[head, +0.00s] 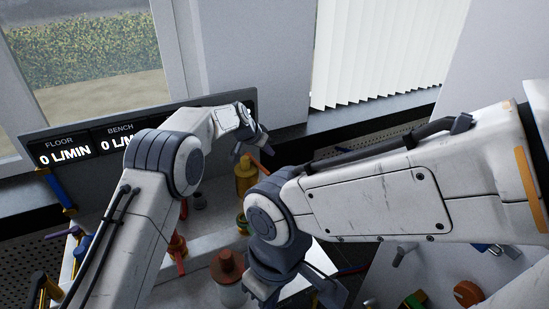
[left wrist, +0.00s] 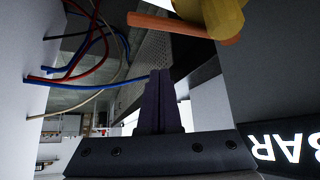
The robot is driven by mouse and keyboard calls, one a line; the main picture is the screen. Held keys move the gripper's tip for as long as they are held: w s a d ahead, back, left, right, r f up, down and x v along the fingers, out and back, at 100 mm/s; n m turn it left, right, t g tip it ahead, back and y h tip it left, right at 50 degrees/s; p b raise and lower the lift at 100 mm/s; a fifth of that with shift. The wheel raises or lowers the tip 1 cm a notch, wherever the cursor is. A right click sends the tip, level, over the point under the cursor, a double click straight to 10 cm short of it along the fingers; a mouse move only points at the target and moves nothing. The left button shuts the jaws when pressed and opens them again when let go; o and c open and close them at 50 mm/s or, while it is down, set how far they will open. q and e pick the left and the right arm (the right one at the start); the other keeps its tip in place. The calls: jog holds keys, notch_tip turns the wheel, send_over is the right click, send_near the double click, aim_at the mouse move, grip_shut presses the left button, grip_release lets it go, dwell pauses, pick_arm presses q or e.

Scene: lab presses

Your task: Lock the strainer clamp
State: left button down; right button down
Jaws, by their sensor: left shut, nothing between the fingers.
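A yellow cylindrical fitting (head: 245,175) stands behind the bench, with an orange lever (head: 267,149) near its top. In the left wrist view, the yellow part (left wrist: 222,15) and orange lever (left wrist: 185,25) show at the top edge. I cannot tell whether this is the strainer clamp. My left gripper (head: 248,148) is beside the lever and above the fitting. Its fingers (left wrist: 160,95) are shut, empty, and apart from the lever in the wrist view. My right gripper (head: 298,288) is low in the middle, with its fingers spread. My arms hide much of the bench.
A display panel (head: 95,148) reading FLOOR and BENCH stands behind. A red-brown capped vessel (head: 228,275) and a red valve (head: 178,250) stand in front of the fitting. Several coloured hoses (left wrist: 85,65) hang left in the wrist view. A blue-and-yellow post (head: 60,190) stands left.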

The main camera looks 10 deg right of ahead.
aim_at(262, 168)
pick_arm(q)
jog(key=v, duration=0.4)
jog(key=shift+w+a, duration=0.25)
jog(key=shift+w, duration=0.1)
jog(key=shift+r, duration=0.15)
